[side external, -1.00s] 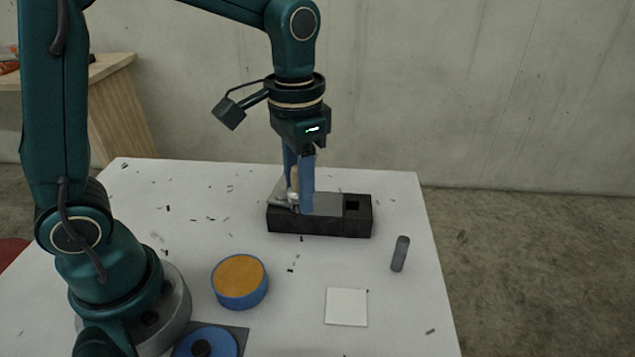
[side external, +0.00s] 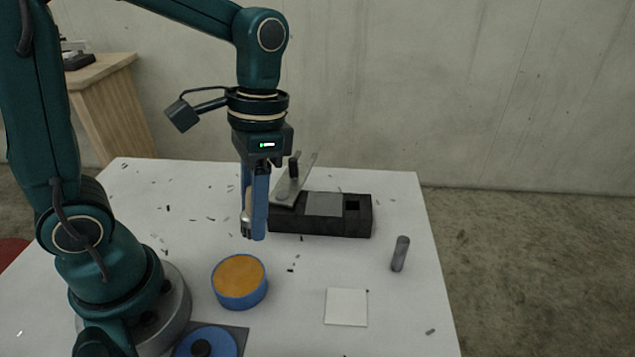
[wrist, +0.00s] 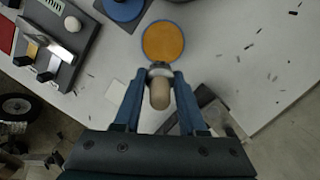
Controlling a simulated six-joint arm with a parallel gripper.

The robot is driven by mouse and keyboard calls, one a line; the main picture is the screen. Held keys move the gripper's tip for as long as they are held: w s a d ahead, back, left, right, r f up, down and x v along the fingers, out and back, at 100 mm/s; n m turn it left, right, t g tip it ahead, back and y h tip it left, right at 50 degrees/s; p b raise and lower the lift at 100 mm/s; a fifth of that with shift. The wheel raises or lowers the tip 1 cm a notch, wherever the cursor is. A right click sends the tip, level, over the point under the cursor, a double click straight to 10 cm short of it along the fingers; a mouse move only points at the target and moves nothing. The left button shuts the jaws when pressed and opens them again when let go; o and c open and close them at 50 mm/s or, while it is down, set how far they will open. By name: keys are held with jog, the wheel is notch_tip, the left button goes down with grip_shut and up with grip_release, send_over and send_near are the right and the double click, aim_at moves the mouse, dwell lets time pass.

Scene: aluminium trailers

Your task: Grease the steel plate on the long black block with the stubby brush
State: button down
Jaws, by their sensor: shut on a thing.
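The long black block (side external: 335,230) lies on the white table, with a flat grey steel plate (side external: 324,204) on its top. My gripper (side external: 253,236) is shut on the stubby brush, left of the block and apart from it. In the wrist view the brush's wooden handle (wrist: 160,95) stands between the fingers, with its metal collar (wrist: 160,70) pointing toward the tin. A blue tin of orange grease (side external: 239,272) stands open below the gripper in the side view. It also shows in the wrist view (wrist: 163,41). The bristles cannot be made out.
A tilted metal flap (side external: 290,188) stands at the block's left end. A grey cylinder (side external: 400,253) and a white square (side external: 346,307) lie to the right. A blue lid (side external: 215,342) lies at the front. A rack (wrist: 75,40) shows in the wrist view. Dark scraps litter the table.

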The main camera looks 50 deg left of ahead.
jog(key=s+g, duration=0.1)
jog(key=s, duration=0.2)
send_over(236, 277)
jog(key=w, duration=0.1)
jog(key=shift+n+g+h, duration=0.3)
jog(key=shift+w+a+f, duration=0.1)
jog(key=shift+f, duration=1.3)
jog(key=shift+w+a+f, duration=0.1)
jog(key=shift+f, duration=1.3)
jog(key=shift+f, duration=0.7)
notch_tip(236, 277, up, 7)
dwell(0.4)
dwell(0.5)
